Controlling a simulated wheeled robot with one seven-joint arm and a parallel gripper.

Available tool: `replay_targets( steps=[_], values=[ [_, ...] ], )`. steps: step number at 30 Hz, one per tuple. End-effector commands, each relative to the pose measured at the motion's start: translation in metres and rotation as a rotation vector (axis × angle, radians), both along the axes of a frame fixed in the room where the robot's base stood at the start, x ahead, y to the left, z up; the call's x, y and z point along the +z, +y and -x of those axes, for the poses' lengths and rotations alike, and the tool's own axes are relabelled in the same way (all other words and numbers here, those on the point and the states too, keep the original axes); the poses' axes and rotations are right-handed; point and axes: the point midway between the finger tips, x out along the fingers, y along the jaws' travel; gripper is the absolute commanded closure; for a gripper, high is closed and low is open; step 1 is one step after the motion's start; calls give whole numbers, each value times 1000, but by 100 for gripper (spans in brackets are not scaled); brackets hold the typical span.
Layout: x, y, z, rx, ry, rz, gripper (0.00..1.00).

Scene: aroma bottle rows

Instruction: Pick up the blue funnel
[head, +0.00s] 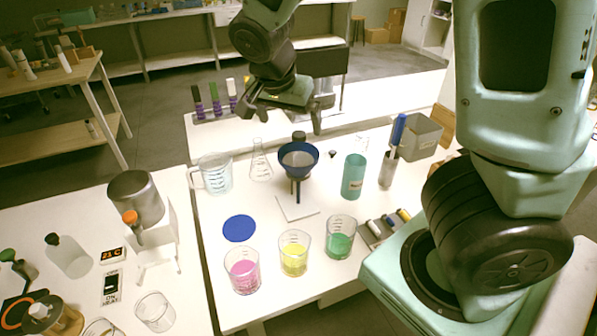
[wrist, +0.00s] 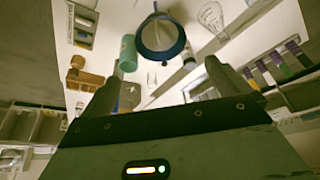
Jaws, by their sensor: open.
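The blue funnel (head: 299,157) sits upright in a stand with a white base (head: 298,208) in the middle of the table. It also shows at the top centre of the wrist view (wrist: 161,37), mouth towards the camera. My gripper (head: 290,118) is above and behind the funnel in the head view, apart from it. Its two fingers are spread in the wrist view (wrist: 162,78), with nothing between them.
A teal bottle (head: 353,176) stands right of the funnel, a flask (head: 260,161) and a measuring jug (head: 215,173) left. Pink (head: 242,270), yellow (head: 294,253) and green (head: 340,237) beakers stand in front. A blue disc (head: 239,228) lies flat.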

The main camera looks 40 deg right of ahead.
Motion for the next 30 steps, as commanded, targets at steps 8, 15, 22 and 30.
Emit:
replay_targets(
  steps=[8, 15, 22, 30],
  values=[
    [-54, -21, -9, -4, 7, 4, 0],
    [-92, -35, -17, -3, 7, 1, 0],
    [-106, -38, -20, 1, 3, 0, 0],
    [-132, -49, -27, 0, 7, 0, 0]
  ],
)
